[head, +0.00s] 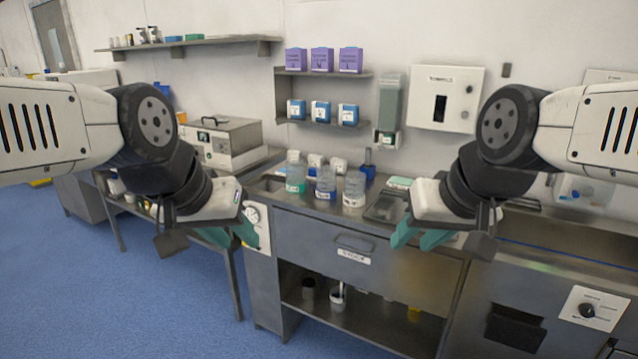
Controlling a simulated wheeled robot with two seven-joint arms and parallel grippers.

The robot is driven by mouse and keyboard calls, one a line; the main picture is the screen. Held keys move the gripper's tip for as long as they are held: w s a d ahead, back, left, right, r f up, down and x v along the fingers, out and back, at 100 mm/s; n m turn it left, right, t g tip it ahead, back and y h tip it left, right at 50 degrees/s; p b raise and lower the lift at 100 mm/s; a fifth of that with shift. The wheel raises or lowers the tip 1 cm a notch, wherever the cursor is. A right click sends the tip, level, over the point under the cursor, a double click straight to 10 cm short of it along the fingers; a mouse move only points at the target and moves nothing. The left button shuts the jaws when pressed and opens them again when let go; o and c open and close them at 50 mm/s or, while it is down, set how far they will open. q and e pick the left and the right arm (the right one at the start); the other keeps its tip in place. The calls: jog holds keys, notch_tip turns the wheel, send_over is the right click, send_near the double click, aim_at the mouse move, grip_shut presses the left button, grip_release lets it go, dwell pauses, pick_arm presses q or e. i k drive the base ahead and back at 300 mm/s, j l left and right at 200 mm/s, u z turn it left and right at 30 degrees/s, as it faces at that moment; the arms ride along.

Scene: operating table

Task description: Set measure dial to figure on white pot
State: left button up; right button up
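A white panel (257,228) with a round dial face is on the left end of the metal cabinet, partly behind my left gripper.
Several bottles (326,182) stand on the worktop between the grippers. A drawer (345,255) with a handle lies below them. A dark pot (308,288) is on the lower shelf. A metal box machine (220,140) stands left. Shelves with boxes hang on the wall.

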aim_at(587, 310)
jog(key=z, duration=1.9)
jog(key=j+u, duration=0.5)
jog(key=j, duration=0.4)
jog(key=j+u, duration=0.5)
jog(key=j, duration=0.4)
jog(key=i, duration=0.1)
